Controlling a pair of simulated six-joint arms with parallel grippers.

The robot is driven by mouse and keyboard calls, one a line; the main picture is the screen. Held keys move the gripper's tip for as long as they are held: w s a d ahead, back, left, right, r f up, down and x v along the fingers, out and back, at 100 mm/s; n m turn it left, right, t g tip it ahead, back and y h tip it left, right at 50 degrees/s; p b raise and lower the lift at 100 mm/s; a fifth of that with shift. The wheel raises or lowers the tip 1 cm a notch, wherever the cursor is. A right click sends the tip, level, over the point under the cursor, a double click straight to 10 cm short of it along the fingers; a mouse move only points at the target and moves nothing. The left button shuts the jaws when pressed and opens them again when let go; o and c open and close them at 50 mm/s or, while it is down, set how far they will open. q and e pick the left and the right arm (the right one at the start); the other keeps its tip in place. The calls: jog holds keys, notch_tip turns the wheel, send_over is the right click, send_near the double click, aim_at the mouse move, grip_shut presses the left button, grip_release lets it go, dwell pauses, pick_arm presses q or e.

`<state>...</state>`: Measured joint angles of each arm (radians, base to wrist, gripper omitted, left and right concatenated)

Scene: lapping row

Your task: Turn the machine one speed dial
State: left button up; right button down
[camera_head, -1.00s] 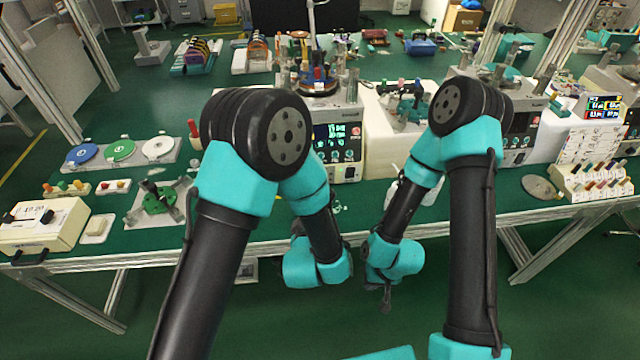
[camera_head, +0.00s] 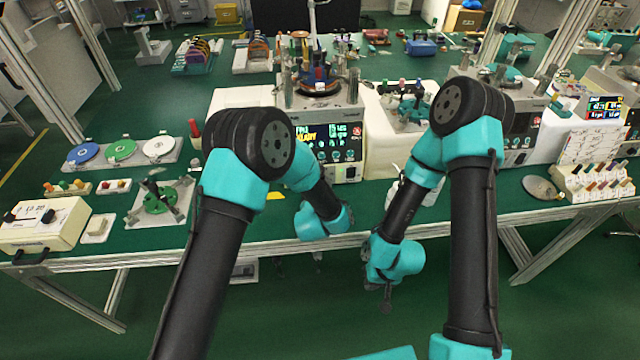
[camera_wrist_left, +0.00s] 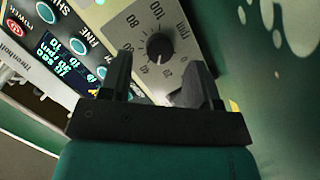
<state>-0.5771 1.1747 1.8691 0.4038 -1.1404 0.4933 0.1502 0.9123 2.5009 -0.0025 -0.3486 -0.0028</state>
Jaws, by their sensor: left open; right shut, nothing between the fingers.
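The speed dial (camera_wrist_left: 160,47) is a black round knob with a pointer, on a grey panel with a numbered rpm scale. It sits beyond my left gripper (camera_wrist_left: 158,78), roughly between its open fingers in the left wrist view; I see no clear contact. In the head view the lapping machine (camera_head: 348,150) with a lit display stands at the middle of the bench; my left arm covers its lower left, and the dial and left gripper are hidden there. My right gripper (camera_head: 386,300) is shut and empty, hanging low before the bench edge.
A lit display and teal buttons (camera_wrist_left: 79,46) lie beside the dial panel. A second machine (camera_head: 518,148) stands to the right. Disc plates (camera_head: 122,150), a green fixture (camera_head: 158,200) and a cream box (camera_head: 40,225) occupy the left bench. Bench in front of the machines is narrow.

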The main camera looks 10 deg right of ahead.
pick_arm(q)
jog(key=shift+x, duration=1.2)
jog(key=shift+c, duration=0.5)
jog(key=c, duration=0.8)
jog(key=shift+m+y, duration=0.3)
jog(key=shift+m, duration=0.2)
jog(key=o, duration=0.9)
jog(key=shift+s, duration=0.1)
